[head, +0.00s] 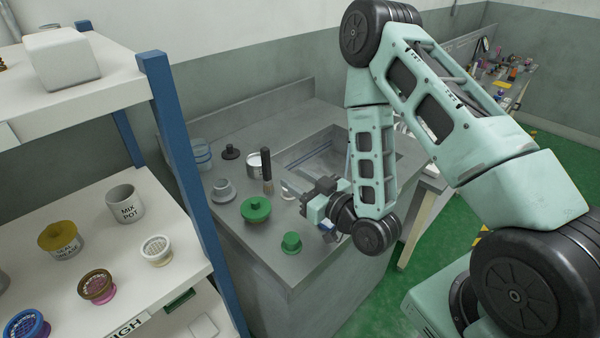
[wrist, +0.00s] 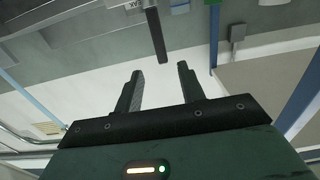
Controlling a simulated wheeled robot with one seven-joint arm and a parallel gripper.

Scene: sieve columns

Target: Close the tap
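My gripper (head: 300,190) is over the worktop beside the sink, its fingers pointing left. In the wrist view the two fingers (wrist: 160,71) stand apart with nothing between them. A dark bar (wrist: 156,36) shows beyond the fingertips in that view, apart from them; I cannot tell whether it is the tap's lever. In the head view a dark upright handle (head: 267,166) stands left of my gripper. I cannot make out the tap clearly; my arm covers part of the sink area.
A sink basin (head: 318,150) is set in the grey worktop. Green lidded pieces (head: 256,209) and (head: 291,242) a green knobbed piece stand at the front. A grey flanged piece (head: 223,191) is at left. A blue-posted shelf (head: 180,150) with pots stands further left.

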